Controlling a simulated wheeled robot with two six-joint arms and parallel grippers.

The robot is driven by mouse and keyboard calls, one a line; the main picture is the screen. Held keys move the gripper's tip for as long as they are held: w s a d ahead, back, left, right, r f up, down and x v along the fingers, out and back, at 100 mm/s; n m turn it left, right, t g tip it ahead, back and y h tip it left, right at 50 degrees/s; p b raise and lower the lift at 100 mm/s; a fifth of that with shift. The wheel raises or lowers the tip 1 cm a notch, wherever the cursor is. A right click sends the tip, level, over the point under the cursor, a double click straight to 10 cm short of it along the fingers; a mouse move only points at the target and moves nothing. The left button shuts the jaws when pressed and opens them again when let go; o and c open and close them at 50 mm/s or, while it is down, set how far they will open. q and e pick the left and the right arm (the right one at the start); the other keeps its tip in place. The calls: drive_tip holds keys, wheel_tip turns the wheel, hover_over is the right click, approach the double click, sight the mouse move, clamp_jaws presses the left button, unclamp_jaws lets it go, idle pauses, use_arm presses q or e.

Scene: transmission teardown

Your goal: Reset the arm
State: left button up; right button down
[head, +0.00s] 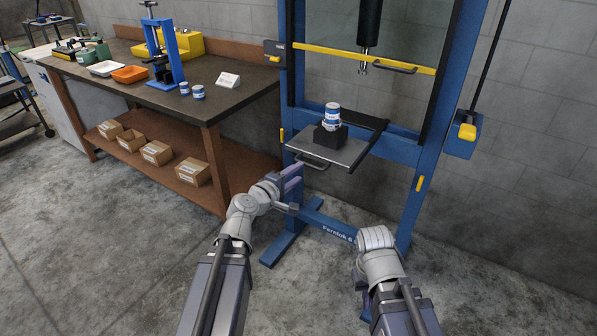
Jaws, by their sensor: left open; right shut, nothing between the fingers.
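My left arm reaches in from the bottom. Its gripper (293,178) is open and empty, in front of and below the press table, apart from it. My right arm is at the lower right, with its wrist bent down. The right gripper (366,300) is mostly hidden behind its own arm; it is shut with nothing in it. It is low in front of the press frame's right leg.
The blue press (438,135) stands ahead. Its table (345,152) bears a black block (330,136) with a white-and-blue can (332,115) on top. A workbench (215,105) with tools, trays and cans is at left, boxes on its lower shelf. The floor (130,270) at left is clear.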

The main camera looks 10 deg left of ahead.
use_arm(q)
drive_tip(key=shift+d, duration=0.1)
drive_tip(key=s+d+f+m+g+h, duration=0.1)
drive_tip(key=s+d+f+m+g, duration=0.45)
drive_tip(key=d, duration=0.25)
drive_tip(key=s+d+f+m+g+h, duration=0.1)
drive_tip(key=s+d+f+m+g, duration=0.3)
drive_tip(key=d+f+m, duration=0.25)
drive_tip(key=s+a+f+m+g+y, duration=0.1)
drive_tip(key=s+f+m+g+y, duration=0.25)
drive_tip(key=s, duration=0.25)
drive_tip(key=s+f+m+g+y, duration=0.2)
drive_tip(key=s+m+y, duration=0.15)
drive_tip(key=s, duration=0.35)
wheel_tip(320, 180, up, 17)
drive_tip(key=a+y+p, duration=0.1)
drive_tip(key=p, duration=1.6)
drive_tip(key=shift+s+n, duration=0.15)
drive_tip(key=shift+n, duration=0.25)
